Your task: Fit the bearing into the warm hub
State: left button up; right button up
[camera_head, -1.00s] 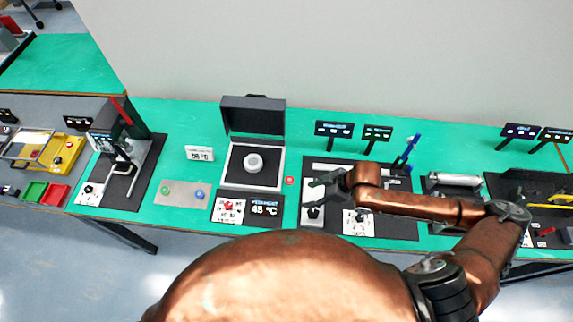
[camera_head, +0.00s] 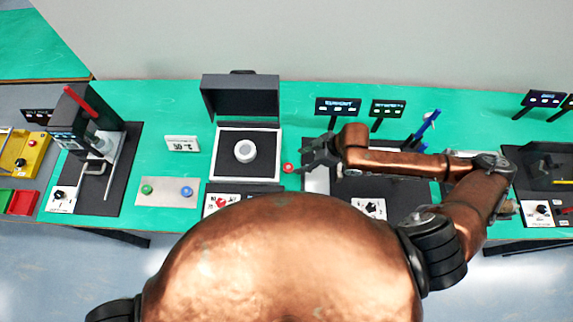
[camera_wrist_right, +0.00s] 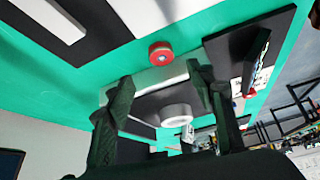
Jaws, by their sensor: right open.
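My left gripper is out of view.
A press with a red lever (camera_head: 85,105) stands to the left. A plate with green and blue buttons (camera_head: 168,192) lies between press and box. Black signs (camera_head: 338,106) stand behind my right arm. Green table is bare behind the red ring.

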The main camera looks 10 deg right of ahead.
aim_at(289, 167)
jog(key=x, duration=0.7)
jog(key=shift+s+f, duration=0.2)
jog(key=shift+f, duration=0.3)
grip_shut()
jog(key=shift+r, duration=0.2)
